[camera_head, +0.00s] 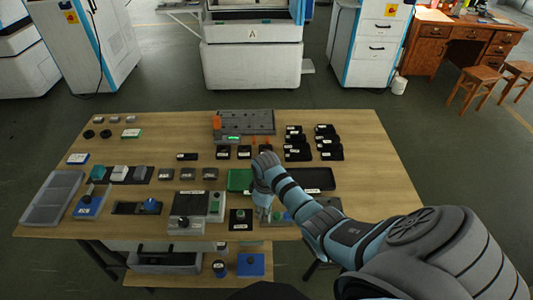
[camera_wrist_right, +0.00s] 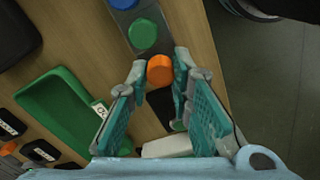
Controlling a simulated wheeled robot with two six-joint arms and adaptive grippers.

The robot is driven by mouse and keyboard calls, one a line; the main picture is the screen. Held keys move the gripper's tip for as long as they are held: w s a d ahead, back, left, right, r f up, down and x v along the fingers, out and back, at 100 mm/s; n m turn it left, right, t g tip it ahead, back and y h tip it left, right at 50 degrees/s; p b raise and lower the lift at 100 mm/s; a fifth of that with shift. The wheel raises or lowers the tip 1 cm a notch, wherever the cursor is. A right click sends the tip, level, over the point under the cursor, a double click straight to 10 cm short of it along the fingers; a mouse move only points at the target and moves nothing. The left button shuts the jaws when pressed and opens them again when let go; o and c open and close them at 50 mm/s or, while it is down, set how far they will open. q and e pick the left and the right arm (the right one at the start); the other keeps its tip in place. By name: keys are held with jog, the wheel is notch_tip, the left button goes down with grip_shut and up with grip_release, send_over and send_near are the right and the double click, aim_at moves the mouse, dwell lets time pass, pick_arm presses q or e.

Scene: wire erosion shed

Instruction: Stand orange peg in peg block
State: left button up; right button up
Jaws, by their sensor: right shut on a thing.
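My right gripper (camera_wrist_right: 160,75) is closed around the orange peg (camera_wrist_right: 160,70), whose round top shows between the fingertips in the right wrist view. The peg block (camera_wrist_right: 122,20) is a grey strip carrying a green peg (camera_wrist_right: 142,33) and a blue peg (camera_wrist_right: 123,4) in a row. The orange peg is in line with them at the block's near end. Its foot is hidden, so I cannot tell whether it is in a hole. In the head view the right gripper (camera_head: 264,207) hangs over the table's front edge area and hides the orange peg. My left gripper is not in view.
A green tray (camera_wrist_right: 40,95) lies left of the gripper in the right wrist view. A black tray (camera_head: 318,179) lies behind the arm in the head view. A small dark box with a knob (camera_head: 240,219) stands left of the gripper. Many small devices cover the wooden table (camera_head: 330,118).

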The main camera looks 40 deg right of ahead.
jog(key=shift+f+b, duration=0.3)
jog(key=shift+f, duration=0.2)
jog(key=o, duration=1)
notch_tip(320, 180, up, 5)
jog(key=p, duration=0.6)
jog(key=shift+r, duration=0.3)
jog(key=shift+r+b, duration=0.35)
jog(key=shift+r, duration=0.4)
